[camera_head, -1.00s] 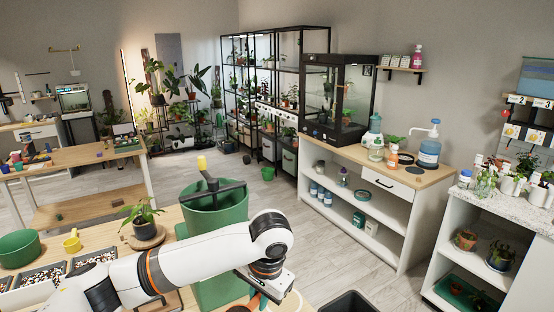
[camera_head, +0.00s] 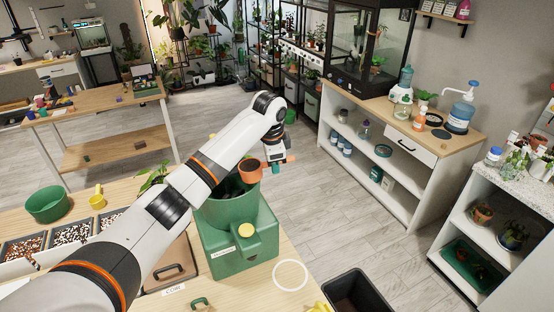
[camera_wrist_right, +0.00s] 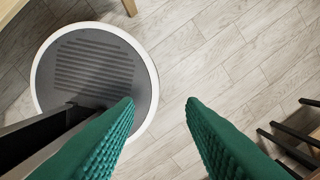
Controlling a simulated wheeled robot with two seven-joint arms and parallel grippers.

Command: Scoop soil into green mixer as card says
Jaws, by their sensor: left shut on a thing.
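The green mixer (camera_head: 240,248) stands on the wooden table in the head view, with a yellow knob (camera_head: 245,230) on its front. Its tub (camera_head: 226,208) is open at the top and partly hidden behind my left arm. My left gripper (camera_head: 274,163) is shut on an orange scoop (camera_head: 250,171), held at the tub's right upper rim. I cannot tell what the scoop holds. A label reading COIR (camera_head: 174,290) lies by a brown lid with a dark handle (camera_head: 169,271). My right gripper (camera_wrist_right: 160,100) is open and empty above the floor in the right wrist view.
Trays of mixed pellets (camera_head: 70,234), a green bowl (camera_head: 48,204) and a yellow mug (camera_head: 97,199) stand left on the table. A white ring (camera_head: 291,275) marks bare table right of the mixer. A black bin (camera_head: 357,293) is beyond the table's right edge.

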